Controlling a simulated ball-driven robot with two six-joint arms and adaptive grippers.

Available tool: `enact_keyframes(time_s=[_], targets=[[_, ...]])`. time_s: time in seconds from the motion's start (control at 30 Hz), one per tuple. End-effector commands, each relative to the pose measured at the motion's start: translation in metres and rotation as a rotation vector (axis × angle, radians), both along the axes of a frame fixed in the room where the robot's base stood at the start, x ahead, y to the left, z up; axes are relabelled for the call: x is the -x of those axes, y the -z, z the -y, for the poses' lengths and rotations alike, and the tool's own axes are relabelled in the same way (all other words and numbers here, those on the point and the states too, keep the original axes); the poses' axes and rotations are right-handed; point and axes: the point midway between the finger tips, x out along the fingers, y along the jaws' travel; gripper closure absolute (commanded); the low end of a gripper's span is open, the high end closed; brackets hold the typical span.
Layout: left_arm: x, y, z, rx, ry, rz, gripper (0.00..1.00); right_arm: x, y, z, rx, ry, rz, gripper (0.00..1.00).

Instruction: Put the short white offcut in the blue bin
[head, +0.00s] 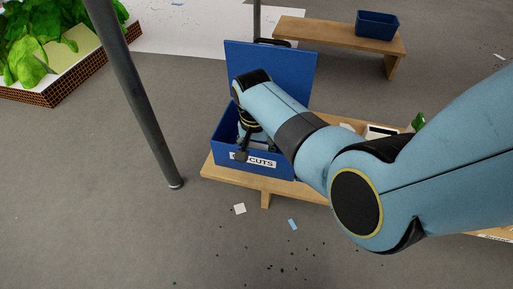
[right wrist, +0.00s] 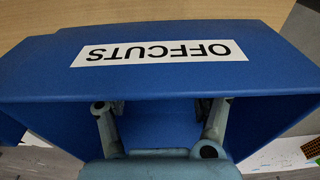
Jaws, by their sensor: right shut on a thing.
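The blue bin (head: 222,150) stands open on a low wooden bench in the head view, its lid panel raised behind it and an OFFCUTS label on its front. My right gripper (head: 243,146) reaches down at the bin's opening. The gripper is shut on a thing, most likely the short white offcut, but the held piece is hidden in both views. My left gripper is not in view.
The low bench (head: 225,172) carries small light items (head: 380,132) to the right, partly behind my arm. A dark post (head: 140,95) stands left of the bin. A farther bench (head: 330,32) holds a blue tub (head: 377,25). Flat scraps (head: 239,208) lie on the floor in front.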

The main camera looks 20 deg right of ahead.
Motion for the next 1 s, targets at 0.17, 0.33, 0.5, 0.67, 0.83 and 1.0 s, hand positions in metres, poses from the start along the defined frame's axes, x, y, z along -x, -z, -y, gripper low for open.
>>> enact_keyframes(time_s=[0.17, 0.33, 0.5, 0.67, 0.83, 1.0], targets=[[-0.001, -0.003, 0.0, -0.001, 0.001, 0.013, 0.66, 0.0, 0.001, 0.0, 0.0, 0.0, 0.0, 0.43], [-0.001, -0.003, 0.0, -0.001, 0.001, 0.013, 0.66, 0.0, 0.001, 0.0, 0.0, 0.0, 0.0, 0.43], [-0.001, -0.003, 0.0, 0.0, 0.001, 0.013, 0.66, 0.0, 0.001, 0.0, 0.0, 0.0, 0.0, 0.12], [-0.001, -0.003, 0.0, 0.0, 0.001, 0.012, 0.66, 0.0, 0.001, 0.0, 0.0, 0.0, 0.0, 0.07], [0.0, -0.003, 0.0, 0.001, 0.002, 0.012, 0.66, 0.0, -0.001, 0.0, 0.0, 0.0, 0.001, 0.07], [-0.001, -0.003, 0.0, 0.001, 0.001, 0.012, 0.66, 0.002, -0.018, -0.002, -0.001, 0.0, 0.002, 0.07]])
